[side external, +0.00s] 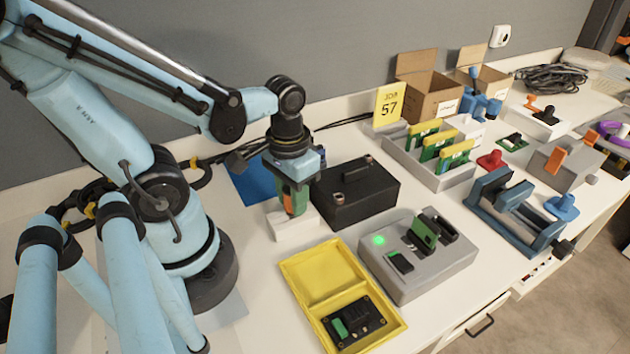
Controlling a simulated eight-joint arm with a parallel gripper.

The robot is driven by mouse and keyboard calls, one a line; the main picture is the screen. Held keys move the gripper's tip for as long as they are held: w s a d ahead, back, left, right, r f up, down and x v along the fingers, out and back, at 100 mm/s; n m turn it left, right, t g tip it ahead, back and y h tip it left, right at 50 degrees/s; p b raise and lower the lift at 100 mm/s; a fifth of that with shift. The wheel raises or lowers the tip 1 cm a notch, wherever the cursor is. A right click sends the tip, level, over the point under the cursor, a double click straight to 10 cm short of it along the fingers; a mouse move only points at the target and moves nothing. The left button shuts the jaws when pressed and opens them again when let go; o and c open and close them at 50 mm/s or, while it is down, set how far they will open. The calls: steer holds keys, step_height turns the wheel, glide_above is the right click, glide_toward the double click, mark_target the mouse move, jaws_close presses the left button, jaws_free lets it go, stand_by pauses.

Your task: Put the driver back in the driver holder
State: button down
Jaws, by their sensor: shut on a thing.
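The driver (292,203), green with orange beside it, is upright under my wrist at the left centre of the side external view. My gripper (293,186) points straight down and is shut on the driver. A low white block (291,227), which looks like the driver holder, stands directly below. The driver's lower end is at the block's top; I cannot tell whether it sits inside the holder or just above or behind it. The fingertips are small and partly hidden by the driver.
A black box (357,196) stands close to the right of my gripper. A yellow open case (318,277) and a grey fixture with a green light (432,278) are in front. A grey rack of green boards (398,156) and cardboard cartons (425,97) stand farther back. A blue mat (250,187) lies behind.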

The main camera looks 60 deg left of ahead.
steer(key=shift+f, duration=0.1)
steer(key=c, duration=0.8)
jaws_free()
steer(key=shift+o, duration=0.2)
steer(key=shift+s+r, duration=0.1)
steer(key=shift+r, duration=5.95)
steer(key=w+d+f+m+t, duration=0.2)
steer(key=w+m+t, duration=0.1)
steer(key=w+t, duration=0.3)
steer(key=shift+w+f+t, duration=0.4)
steer(key=shift+w, duration=1)
